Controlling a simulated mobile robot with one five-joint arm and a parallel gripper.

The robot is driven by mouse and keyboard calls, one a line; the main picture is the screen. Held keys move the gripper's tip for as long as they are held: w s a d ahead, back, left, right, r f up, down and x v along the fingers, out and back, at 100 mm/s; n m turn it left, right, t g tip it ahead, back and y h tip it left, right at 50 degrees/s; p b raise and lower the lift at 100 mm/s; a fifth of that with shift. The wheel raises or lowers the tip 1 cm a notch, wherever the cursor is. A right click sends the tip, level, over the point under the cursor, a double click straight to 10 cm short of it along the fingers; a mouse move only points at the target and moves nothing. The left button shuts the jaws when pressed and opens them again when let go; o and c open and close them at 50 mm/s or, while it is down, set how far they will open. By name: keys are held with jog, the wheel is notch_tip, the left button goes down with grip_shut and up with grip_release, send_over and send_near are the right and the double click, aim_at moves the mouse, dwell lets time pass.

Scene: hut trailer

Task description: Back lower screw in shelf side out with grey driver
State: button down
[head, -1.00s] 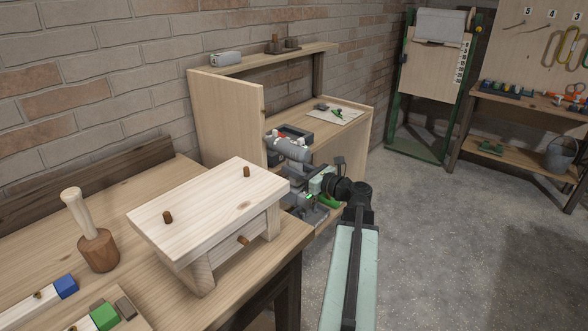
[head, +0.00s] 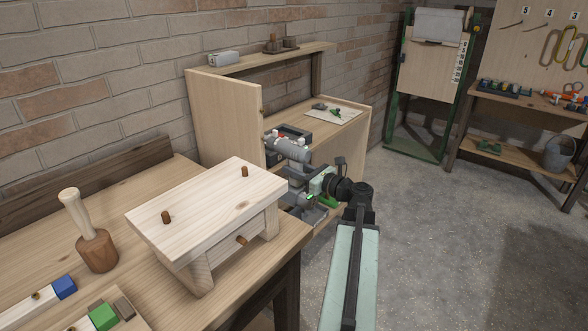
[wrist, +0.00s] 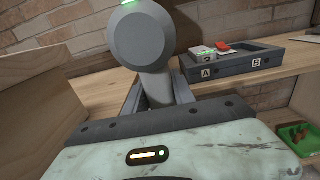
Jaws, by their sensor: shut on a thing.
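My gripper (wrist: 157,100) is shut on the grey driver (wrist: 143,40), whose round grey body stands up between the jaws in the wrist view. In the head view the grey driver (head: 290,148) is held level in front of the wooden shelf unit. The shelf side (head: 228,118) is the upright board at the left of this unit. A small dark spot shows near its front edge, too small to identify. I cannot make out the back lower screw in either view, nor whether the driver's tip touches anything.
A green bin (wrist: 297,138) sits lower right. A workbench with a small wooden stool (head: 205,205) and a mallet (head: 96,248) stands at the left. Open floor lies at the right.

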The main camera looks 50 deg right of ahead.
jog(key=shift+s, duration=0.2)
dwell(2.2)
jog(key=shift+s+d, duration=0.15)
jog(key=shift+s, duration=1.3)
jog(key=s+d, duration=0.3)
jog(key=d, duration=0.4)
jog(key=shift+s+d, duration=0.15)
jog(key=shift+r, duration=0.15)
notch_tip(320, 180, up, 14)
jog(key=p, duration=1.4)
jog(key=shift+r, duration=0.15)
jog(key=shift+s, duration=0.1)
